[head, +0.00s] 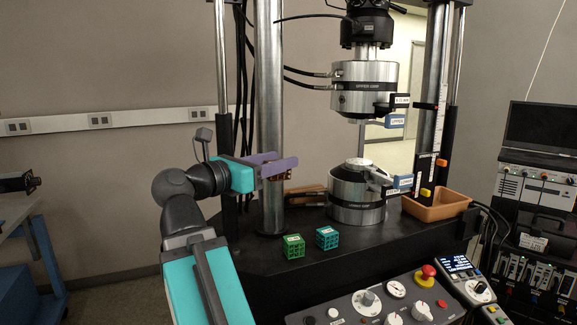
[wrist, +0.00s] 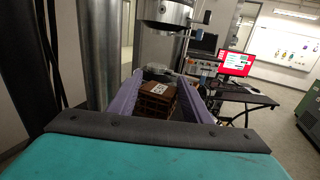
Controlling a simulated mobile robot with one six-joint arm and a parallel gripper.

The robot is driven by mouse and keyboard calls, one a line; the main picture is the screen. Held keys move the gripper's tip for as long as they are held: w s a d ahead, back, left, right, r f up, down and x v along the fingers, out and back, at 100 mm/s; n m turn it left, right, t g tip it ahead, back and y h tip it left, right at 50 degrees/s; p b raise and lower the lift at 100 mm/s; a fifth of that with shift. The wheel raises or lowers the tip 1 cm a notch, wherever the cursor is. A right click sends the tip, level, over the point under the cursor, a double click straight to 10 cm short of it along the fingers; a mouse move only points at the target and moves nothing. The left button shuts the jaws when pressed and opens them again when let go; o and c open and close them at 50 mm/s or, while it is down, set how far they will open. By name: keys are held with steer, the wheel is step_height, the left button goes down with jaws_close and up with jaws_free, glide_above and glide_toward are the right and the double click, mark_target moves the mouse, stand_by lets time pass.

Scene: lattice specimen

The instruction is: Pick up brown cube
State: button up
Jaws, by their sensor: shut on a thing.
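The brown lattice cube (wrist: 157,101) with a white label on top sits between the purple fingers of my gripper (wrist: 160,105) in the wrist view. In the head view my gripper (head: 277,168) is raised above the black machine table, beside the thick steel column, and is shut on the brown cube (head: 276,175). There the cube is mostly hidden by the near finger. The cube is held clear of the table.
A green lattice cube (head: 292,246) and a teal one (head: 327,238) stand on the black table (head: 262,258). The lower grip (head: 357,203) and upper grip (head: 363,87) stand right of my gripper. An orange tray (head: 436,207) is at the right. A control panel (head: 385,303) is in front.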

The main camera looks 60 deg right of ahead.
steer(key=w+a+b, duration=0.1)
steer(key=a, duration=0.6)
steer(key=shift+w+a, duration=0.15)
steer(key=shift+w, duration=0.05)
steer(key=shift+s, duration=0.15)
stand_by(0.5)
